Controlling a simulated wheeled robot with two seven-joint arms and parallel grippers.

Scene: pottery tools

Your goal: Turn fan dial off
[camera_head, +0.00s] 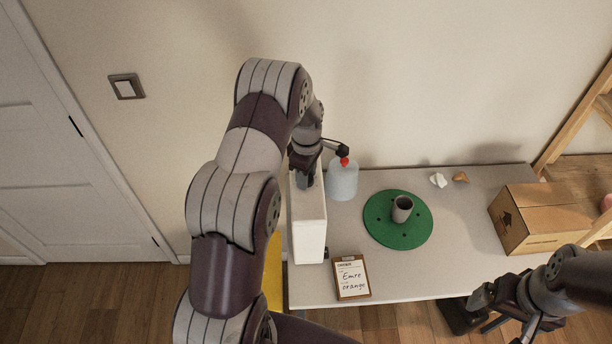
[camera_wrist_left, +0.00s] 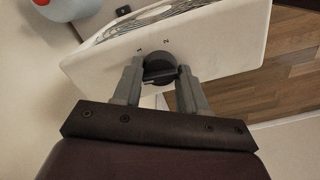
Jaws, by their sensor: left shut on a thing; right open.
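The fan is a white box (camera_head: 309,222) standing at the left end of the table in the head view. My right gripper (camera_head: 503,318) is at the lower right, beyond the table's front edge, and is open and empty.
A green round mat (camera_head: 380,222) holds a grey cup (camera_head: 402,208). A clipboard (camera_head: 350,278) lies near the front edge. A pale blue container (camera_head: 342,182) stands beside the fan. A cardboard box (camera_head: 540,218) is at the right. The table (camera_head: 455,240) between mat and box is clear.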

